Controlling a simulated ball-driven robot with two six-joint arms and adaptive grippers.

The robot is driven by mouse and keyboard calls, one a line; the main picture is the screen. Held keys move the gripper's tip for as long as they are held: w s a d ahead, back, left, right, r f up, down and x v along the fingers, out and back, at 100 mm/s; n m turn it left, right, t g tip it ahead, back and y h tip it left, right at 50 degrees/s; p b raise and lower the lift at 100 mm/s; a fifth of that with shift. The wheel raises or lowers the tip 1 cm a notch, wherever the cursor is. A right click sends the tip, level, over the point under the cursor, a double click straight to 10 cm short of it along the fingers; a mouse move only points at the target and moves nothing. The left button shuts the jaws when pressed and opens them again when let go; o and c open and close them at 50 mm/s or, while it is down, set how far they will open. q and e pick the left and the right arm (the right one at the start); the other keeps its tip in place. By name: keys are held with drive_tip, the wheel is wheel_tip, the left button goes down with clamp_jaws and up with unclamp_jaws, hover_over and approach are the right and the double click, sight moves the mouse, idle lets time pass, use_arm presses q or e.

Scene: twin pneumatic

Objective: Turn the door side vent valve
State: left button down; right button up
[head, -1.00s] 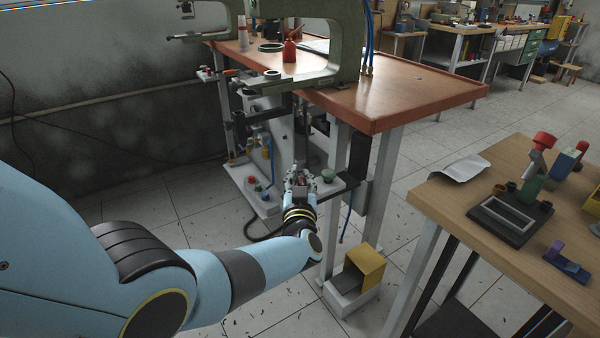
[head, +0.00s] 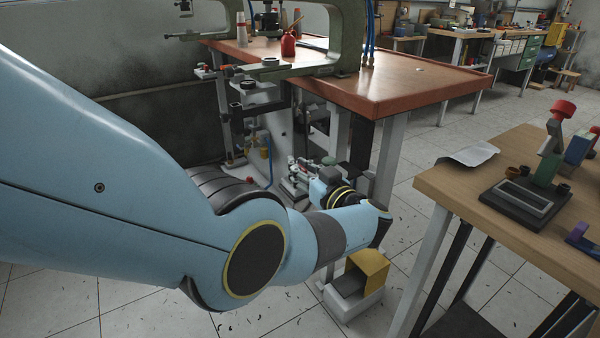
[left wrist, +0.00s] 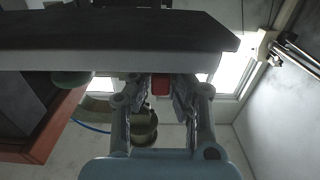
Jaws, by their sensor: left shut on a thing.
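My left gripper (head: 301,176) is under the near end of the workbench, low beside its legs, partly hidden by my own forearm in the head view. In the left wrist view the two fingers (left wrist: 161,98) stand close together with a small red part (left wrist: 161,86) between them, below the edge of a dark plate (left wrist: 120,32). The red part looks like a valve handle, but its body is hidden and I cannot tell how far it is turned. My right gripper does not show.
The red-brown workbench top (head: 420,85) lies above my gripper, with a green press frame (head: 345,50) on it. A yellow box (head: 369,268) stands on the floor nearby. A wooden table (head: 470,195) is on the right. A green round thing (left wrist: 70,79) hangs beside the plate.

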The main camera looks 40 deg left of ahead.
use_arm(q)
drive_tip(key=shift+s+d+f, duration=0.15)
drive_tip(key=shift+d+f, duration=0.05)
drive_tip(key=shift+f, duration=0.15)
drive_tip(key=c, duration=1.3)
unclamp_jaws()
drive_tip(key=shift+r, duration=0.25)
drive_tip(key=shift+a, duration=0.1)
drive_tip(key=shift+r, duration=0.1)
wheel_tip(320, 180, up, 10)
drive_tip(key=shift+f, duration=0.1)
